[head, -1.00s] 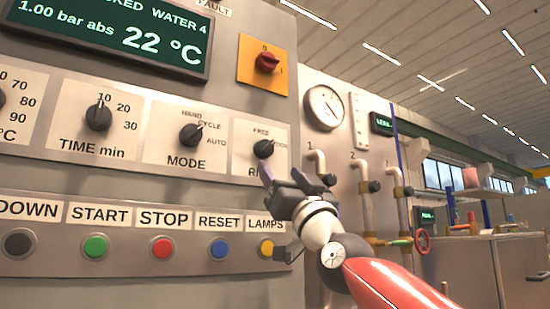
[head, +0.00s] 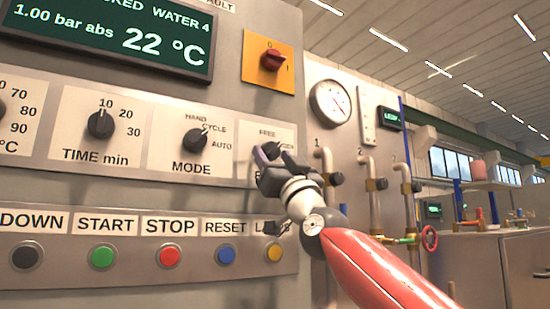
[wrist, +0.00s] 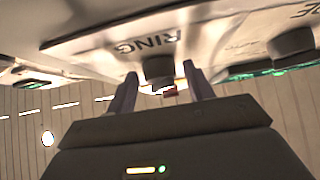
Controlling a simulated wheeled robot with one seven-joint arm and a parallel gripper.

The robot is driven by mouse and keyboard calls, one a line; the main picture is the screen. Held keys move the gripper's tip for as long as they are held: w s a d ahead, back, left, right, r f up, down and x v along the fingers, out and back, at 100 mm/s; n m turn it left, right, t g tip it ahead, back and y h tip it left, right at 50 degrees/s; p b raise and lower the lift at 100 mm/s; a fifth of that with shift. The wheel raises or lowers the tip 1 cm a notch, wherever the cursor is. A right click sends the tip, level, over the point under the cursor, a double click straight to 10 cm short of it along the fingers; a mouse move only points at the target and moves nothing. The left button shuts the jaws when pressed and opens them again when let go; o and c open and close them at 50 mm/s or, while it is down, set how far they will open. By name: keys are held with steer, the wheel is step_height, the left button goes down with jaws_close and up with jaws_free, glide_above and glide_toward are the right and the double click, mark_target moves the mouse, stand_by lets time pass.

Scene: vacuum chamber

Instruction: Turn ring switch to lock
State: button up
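The ring switch is a dark round knob on a pale plate of the control panel. In the head view it (head: 272,147) is mostly covered by my gripper, and FREE is readable above it. The label to its right is partly covered. In the wrist view the knob (wrist: 158,68) sits under the upside-down word RING, between my two fingertips. My gripper (head: 268,156) is open at the knob; in the wrist view its fingers (wrist: 160,72) stand on either side with gaps visible. The knob's pointer direction is hidden.
The MODE knob (head: 195,140) is just left. A row of push buttons with the blue RESET button (head: 225,256) runs below; my arm covers part of the LAMPS label. A yellow-plated red switch (head: 272,60) is above. Pipes with valves (head: 376,185) and a gauge (head: 330,104) stand right.

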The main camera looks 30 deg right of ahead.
steer(key=c, duration=0.8)
steer(key=shift+s+a+r+m+g+h, duration=0.1)
steer(key=shift+m+g+h, duration=0.2)
steer(key=shift+m+h, duration=1.6)
steer(key=shift+a+r+m+g+h, duration=0.1)
steer(key=shift+m+g+h, duration=0.2)
steer(key=shift+m+h, duration=1.55)
steer(key=shift+a+m+g+h+b, duration=0.1)
steer(key=shift+m+g+h+b, duration=0.2)
steer(key=shift+m+h, duration=0.45)
steer(key=shift+f, duration=0.1)
steer(key=o, duration=1)
steer(key=shift+f, duration=0.15)
steer(key=shift+s+f+b, duration=0.1)
steer(key=shift+f+b, duration=0.15)
steer(key=shift+b, duration=0.1)
steer(key=b+v, duration=0.3)
steer(key=v, duration=0.4)
steer(key=shift+s, duration=0.2)
